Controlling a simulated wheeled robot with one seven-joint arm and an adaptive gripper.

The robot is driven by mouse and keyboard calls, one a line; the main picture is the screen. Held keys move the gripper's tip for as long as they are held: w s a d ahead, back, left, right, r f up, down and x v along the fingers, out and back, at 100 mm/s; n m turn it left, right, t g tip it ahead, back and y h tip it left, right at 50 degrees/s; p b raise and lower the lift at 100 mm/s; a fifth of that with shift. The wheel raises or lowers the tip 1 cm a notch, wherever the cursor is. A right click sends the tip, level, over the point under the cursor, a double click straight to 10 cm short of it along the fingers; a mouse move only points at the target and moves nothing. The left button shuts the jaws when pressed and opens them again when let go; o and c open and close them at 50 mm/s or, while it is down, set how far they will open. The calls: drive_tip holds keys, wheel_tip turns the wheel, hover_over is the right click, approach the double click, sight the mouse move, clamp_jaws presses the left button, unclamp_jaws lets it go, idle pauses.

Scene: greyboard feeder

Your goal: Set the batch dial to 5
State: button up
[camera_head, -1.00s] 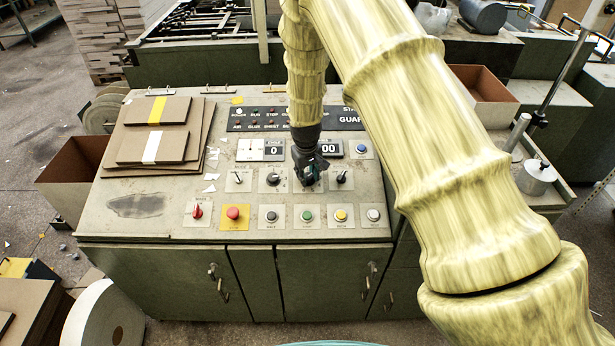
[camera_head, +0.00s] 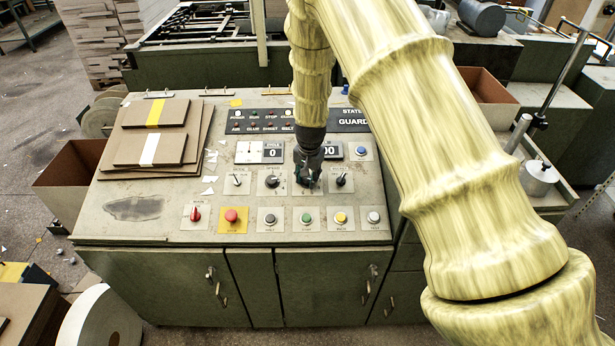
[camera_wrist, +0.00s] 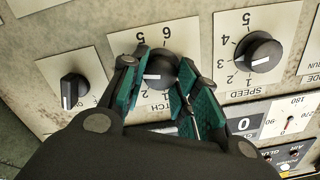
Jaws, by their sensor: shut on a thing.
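The batch dial (camera_wrist: 160,68) is a round black knob with a white pointer line on a pale plate. In the wrist view its printed 6 and 2 show, and part of its label is hidden by the fingers. The pointer faces roughly left there; the exact number is hard to tell. My gripper (camera_wrist: 165,85) has its teal finger pads on both sides of the knob, shut on it. In the head view my gripper (camera_head: 307,180) reaches down onto the panel's middle row and covers most of the dial.
The speed dial (camera_wrist: 260,52) is close beside it, and a smaller black switch (camera_wrist: 75,90) sits on the other side. A row of buttons, including a green one (camera_head: 306,218), lies in front. Greyboard sheets (camera_head: 155,140) lie on the panel's left.

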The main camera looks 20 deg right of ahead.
drive_tip(key=m, duration=0.5)
drive_tip(key=shift+m+p, duration=0.3)
drive_tip(key=m+p, duration=0.1)
drive_tip(key=m, duration=0.4)
drive_tip(key=shift+s+m+t, duration=0.1)
drive_tip(key=shift+m+t, duration=0.2)
drive_tip(key=o, duration=1)
drive_tip(key=shift+r, duration=0.1)
drive_tip(key=v, duration=1.1)
drive_tip(key=shift+s+r, duration=0.15)
drive_tip(key=shift+r, duration=0.2)
